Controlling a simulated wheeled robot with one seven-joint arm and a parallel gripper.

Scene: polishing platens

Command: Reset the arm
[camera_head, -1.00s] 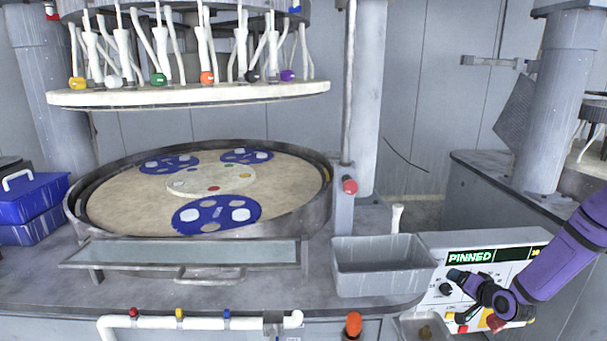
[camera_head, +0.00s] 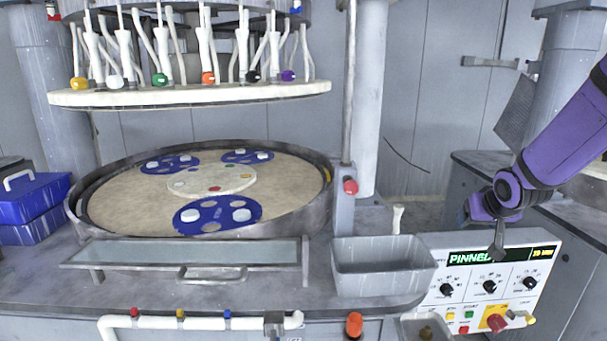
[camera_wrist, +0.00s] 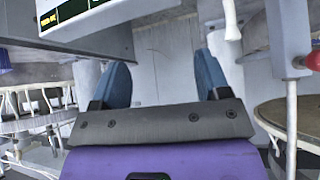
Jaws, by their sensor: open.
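My purple arm comes in from the right in the head view, and my gripper (camera_head: 482,228) hangs just above the control panel (camera_head: 488,290). The panel's display reads "PINNED", its end partly covered by my gripper; knobs and coloured buttons show below. In the wrist view my gripper (camera_wrist: 164,85) has its two blue fingers spread apart, with nothing between them. Part of the panel (camera_wrist: 75,15) shows at the upper left of the wrist view.
A grey bin (camera_head: 384,268) stands left of the panel. The round platen (camera_head: 120,205) with blue carriers (camera_head: 217,215) lies further left under a raised upper plate (camera_head: 190,94). Blue cases (camera_head: 35,205) sit at the far left. A grey column (camera_head: 368,110) rises behind the bin.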

